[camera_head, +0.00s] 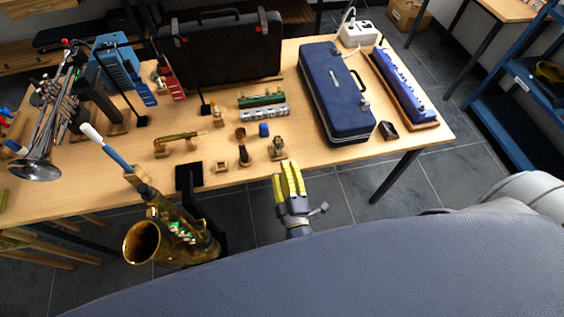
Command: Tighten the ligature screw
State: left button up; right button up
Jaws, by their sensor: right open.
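My right gripper (288,175) has yellow fingers and is in front of the table's near edge, pointing toward the tabletop. It is open and nothing shows between its fingers. A small piece with a metallic part on a wooden base (277,149) stands on the table just beyond the fingertips, apart from them. A dark mouthpiece-like piece (243,157) stands to its left. The ligature screw is too small to make out. A brass saxophone (172,238) stands at the near left, with a blue and white rod at its top. My left gripper is not in view.
The wooden table (335,163) holds a curved brass neck (180,138), a blue case (335,92), a blue keyboard-like instrument (403,83), a black case (222,50) and a trumpet (45,130). The front right of the tabletop is mostly clear.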

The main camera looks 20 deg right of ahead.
jog(key=shift+s+a, duration=0.1)
jog(key=shift+s, duration=0.65)
jog(key=s+f+g+y, duration=0.1)
jog(key=s+f+g, duration=0.25)
jog(key=f, duration=0.85)
jog(key=s+f+m+g, duration=0.1)
jog(key=s+f+g, duration=0.3)
jog(key=f, duration=0.7)
jog(key=s+f+g+y, duration=0.15)
jog(key=s+f, duration=0.35)
jog(key=f, duration=0.7)
jog(key=s+d+f+m+g, duration=0.3)
jog(key=s+d+f, duration=0.3)
jog(key=s+f, duration=0.3)
jog(key=s+d+f+m+g, duration=0.4)
jog(key=s+f, duration=0.5)
jog(key=s, duration=0.5)
jog(key=d+h, duration=0.1)
jog(key=d, duration=0.1)
jog(key=shift+d+f+m+g, duration=0.3)
jog(key=shift+d+f+m, duration=0.1)
